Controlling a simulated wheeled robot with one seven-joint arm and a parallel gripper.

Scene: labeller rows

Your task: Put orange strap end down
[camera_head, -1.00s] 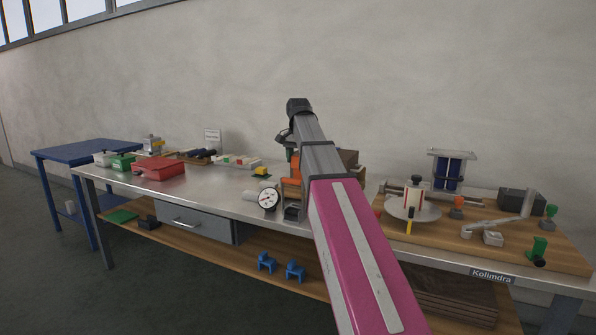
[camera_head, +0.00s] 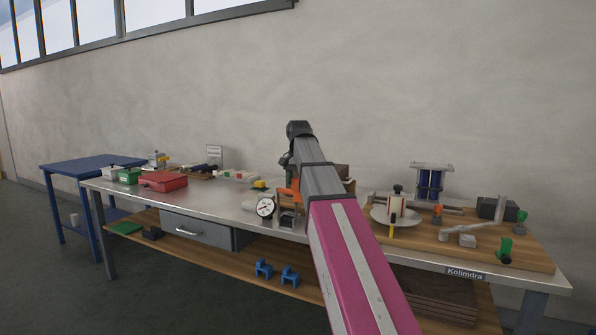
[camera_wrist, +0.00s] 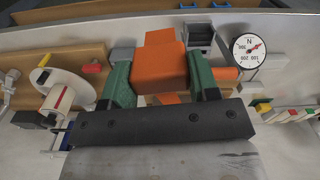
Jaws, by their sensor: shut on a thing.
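The orange strap end (camera_wrist: 160,60) shows in the wrist view as a chunky orange block between the green fingers of my gripper (camera_wrist: 157,72). The fingers are shut on it. More orange shows behind the right finger and below the block; I cannot tell how these pieces join. In the head view an orange piece (camera_head: 292,195) shows at the left edge of my arm, near the middle of the metal bench (camera_head: 225,202). My gripper is hidden behind the arm there. I cannot tell whether the strap end touches the bench.
A round dial gauge (camera_head: 265,208) stands close by on the left. A white disc fixture (camera_head: 383,215) is on the wooden board (camera_head: 520,254) at right. A red box (camera_head: 163,182) lies further left. Bare bench lies between the red box and the gauge.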

